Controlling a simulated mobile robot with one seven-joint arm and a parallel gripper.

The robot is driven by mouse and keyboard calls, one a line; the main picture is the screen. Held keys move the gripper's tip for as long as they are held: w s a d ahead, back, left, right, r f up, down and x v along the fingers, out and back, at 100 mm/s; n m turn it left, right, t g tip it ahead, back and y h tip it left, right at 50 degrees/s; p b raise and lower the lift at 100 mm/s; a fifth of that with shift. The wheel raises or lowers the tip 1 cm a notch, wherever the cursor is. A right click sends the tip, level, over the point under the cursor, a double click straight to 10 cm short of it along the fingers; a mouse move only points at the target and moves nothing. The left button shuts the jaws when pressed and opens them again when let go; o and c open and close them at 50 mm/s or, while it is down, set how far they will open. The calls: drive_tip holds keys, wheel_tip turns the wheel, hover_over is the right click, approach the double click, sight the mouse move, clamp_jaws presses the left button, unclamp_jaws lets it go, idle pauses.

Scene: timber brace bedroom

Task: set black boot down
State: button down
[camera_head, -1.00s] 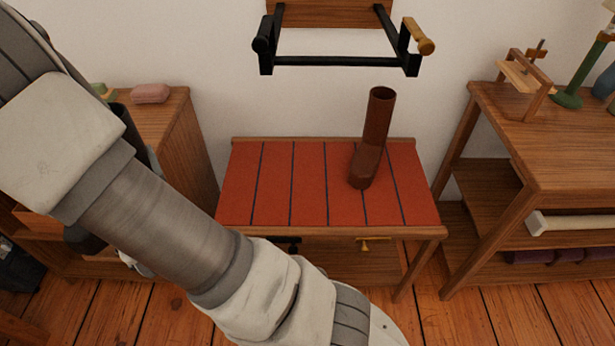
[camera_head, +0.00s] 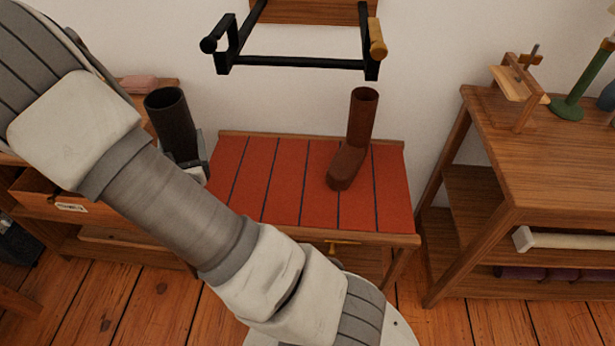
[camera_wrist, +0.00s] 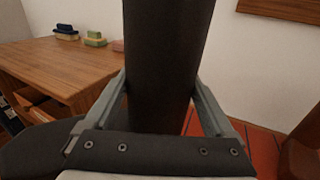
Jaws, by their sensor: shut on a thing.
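The black boot (camera_head: 172,122) is upright in the head view, at the left end of the red-topped bench (camera_head: 248,190). My gripper (camera_head: 198,165) is shut on its shaft; my arm hides the boot's lower part there. In the wrist view the dark shaft (camera_wrist: 165,60) stands between my two fingers (camera_wrist: 162,100). I cannot tell whether the sole touches anything. A brown boot (camera_head: 360,125) stands upright on the right half of the bench, apart from the black one.
A black wall rack (camera_head: 300,64) hangs above the bench. A wooden table (camera_head: 560,150) stands at right. A wooden cabinet (camera_wrist: 60,65) stands at left with several soap-like blocks on top. The bench's middle is clear.

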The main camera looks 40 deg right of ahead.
drive_tip(key=s+d+f+m+g+h+p, duration=0.25)
drive_tip(key=s+d+m+g+h, duration=0.3)
drive_tip(key=d, duration=0.65)
drive_tip(key=s+d+f+m+g+h+p, duration=0.25)
drive_tip(key=s+d+m+g+h, duration=0.35)
drive_tip(key=d, duration=0.6)
drive_tip(key=w+d+f+n+y+b, duration=0.2)
drive_tip(key=w+d+f+b, duration=0.3)
drive_tip(key=w+f, duration=0.3)
drive_tip(key=shift+w+d+f+t, duration=0.25)
drive_tip(key=shift+d+f+t, duration=0.3)
drive_tip(key=shift+f, duration=0.5)
drive_tip(key=shift+f, duration=0.1)
drive_tip(key=shift+f, duration=0.15)
unclamp_jaws()
